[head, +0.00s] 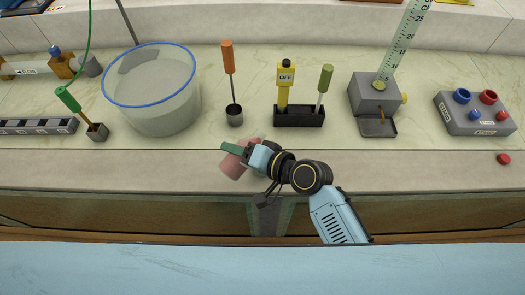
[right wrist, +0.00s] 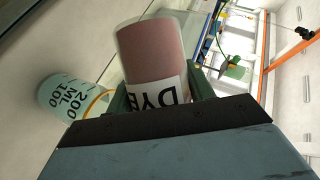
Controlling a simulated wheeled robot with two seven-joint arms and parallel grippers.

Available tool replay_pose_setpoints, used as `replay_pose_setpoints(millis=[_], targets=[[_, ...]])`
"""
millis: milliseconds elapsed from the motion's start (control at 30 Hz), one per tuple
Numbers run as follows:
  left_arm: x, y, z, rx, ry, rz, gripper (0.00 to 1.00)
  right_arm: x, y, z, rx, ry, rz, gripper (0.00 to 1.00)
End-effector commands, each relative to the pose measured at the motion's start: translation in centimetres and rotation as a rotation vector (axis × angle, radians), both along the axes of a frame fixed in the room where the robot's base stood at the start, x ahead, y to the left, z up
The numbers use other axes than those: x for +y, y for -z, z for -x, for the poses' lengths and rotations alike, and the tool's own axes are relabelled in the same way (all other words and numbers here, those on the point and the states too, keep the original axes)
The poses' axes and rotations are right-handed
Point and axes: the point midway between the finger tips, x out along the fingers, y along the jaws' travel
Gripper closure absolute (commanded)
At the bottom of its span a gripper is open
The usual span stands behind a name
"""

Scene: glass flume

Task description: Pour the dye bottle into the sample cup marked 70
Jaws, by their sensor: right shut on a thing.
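My right gripper (head: 240,153) is shut on the dye bottle (head: 231,167), a pinkish cylinder held tilted over the front ledge of the counter. In the right wrist view the bottle (right wrist: 150,50) sits between the green fingers, with a white label reading "DYE" partly covered by the gripper. A pale blue cup (right wrist: 62,92) lettered "200 ML" and "100" shows left of the bottle there, apart from it. I cannot make out a cup marked 70 in either view. My left gripper is not in view.
A large clear basin with a blue rim (head: 110,103) stands behind on the left. A dark holder (head: 299,118) with yellow and green-handled tools, a grey gauge block (head: 374,97) and a knob box (head: 475,115) stand to the right.

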Motion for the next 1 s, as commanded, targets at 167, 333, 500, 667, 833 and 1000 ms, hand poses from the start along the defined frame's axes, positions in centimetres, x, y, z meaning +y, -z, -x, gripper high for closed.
replay_pose_setpoints(millis=[167, 333, 500, 667, 833, 1000], targets=[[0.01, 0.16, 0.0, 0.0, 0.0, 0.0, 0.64, 0.03, 0.02, 0.02, 0.008, 0.0, -0.009, 0.71], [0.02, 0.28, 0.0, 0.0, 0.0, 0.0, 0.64, 0.05, 0.05, 0.04, 0.015, 0.0, -0.017, 0.71], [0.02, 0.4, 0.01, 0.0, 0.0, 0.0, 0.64, 0.06, 0.08, 0.05, 0.021, 0.0, -0.024, 0.71], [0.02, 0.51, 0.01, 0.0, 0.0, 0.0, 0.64, 0.06, 0.11, 0.06, 0.028, 0.0, -0.031, 0.71], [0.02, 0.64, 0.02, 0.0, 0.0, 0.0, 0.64, 0.07, 0.14, 0.06, 0.034, 0.0, -0.038, 0.71], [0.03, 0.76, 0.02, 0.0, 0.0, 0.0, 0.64, 0.09, 0.17, 0.07, 0.042, 0.001, -0.046, 0.71]])
